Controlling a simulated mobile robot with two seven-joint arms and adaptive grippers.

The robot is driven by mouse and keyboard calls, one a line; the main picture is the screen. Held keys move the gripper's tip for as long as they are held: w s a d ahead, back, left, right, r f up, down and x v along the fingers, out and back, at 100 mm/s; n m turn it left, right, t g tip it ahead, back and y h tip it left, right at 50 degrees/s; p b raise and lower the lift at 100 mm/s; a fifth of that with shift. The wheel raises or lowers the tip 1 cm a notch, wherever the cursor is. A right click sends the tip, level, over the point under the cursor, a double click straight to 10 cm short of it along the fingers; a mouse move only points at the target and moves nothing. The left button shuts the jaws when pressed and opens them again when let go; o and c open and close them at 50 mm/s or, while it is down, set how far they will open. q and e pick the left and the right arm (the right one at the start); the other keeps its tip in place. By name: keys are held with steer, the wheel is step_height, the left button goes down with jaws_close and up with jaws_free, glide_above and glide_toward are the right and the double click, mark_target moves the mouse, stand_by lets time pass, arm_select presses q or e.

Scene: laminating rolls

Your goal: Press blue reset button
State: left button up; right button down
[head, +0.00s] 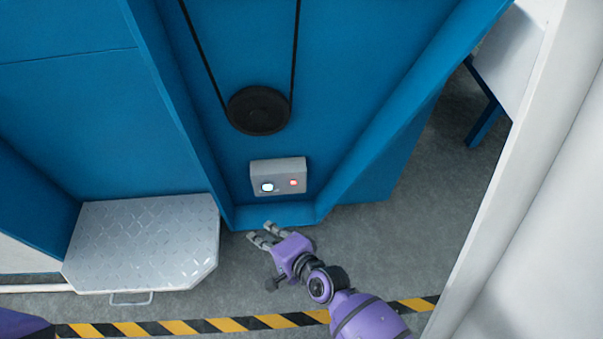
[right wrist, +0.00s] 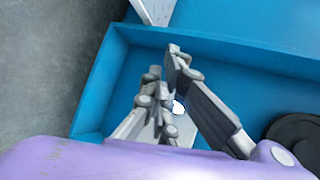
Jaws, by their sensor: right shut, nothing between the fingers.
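A grey control box (head: 278,172) is mounted low on the blue machine. On its left is a button lit white with a bluish rim, the blue reset button (head: 268,187); on its right is a red lit button (head: 293,182). My right gripper (head: 262,234) is shut and empty, below the box and apart from it in the head view. In the right wrist view, the fingers (right wrist: 165,75) partly cover the grey box, and a bright white spot, likely the blue button (right wrist: 179,107), shows between them. My left gripper is not in view.
A black pulley (head: 259,110) with a belt sits above the box. Blue frame walls slope on both sides of the recess. A metal tread-plate step (head: 145,242) stands at left. A yellow-black floor stripe (head: 190,327) runs along the bottom. A white panel (head: 530,190) stands at right.

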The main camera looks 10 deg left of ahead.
mark_target(268, 187)
steer(key=shift+r+m, duration=0.55)
steer(key=shift+m, duration=0.45)
steer(key=shift+a, duration=0.1)
steer(key=w+a+b, duration=0.2)
steer(key=w, duration=0.6)
steer(key=shift+w+a+b, duration=0.2)
steer(key=shift+b, duration=0.15)
stand_by(0.7)
steer(key=shift+w+a, duration=0.1)
steer(key=shift+w, duration=0.3)
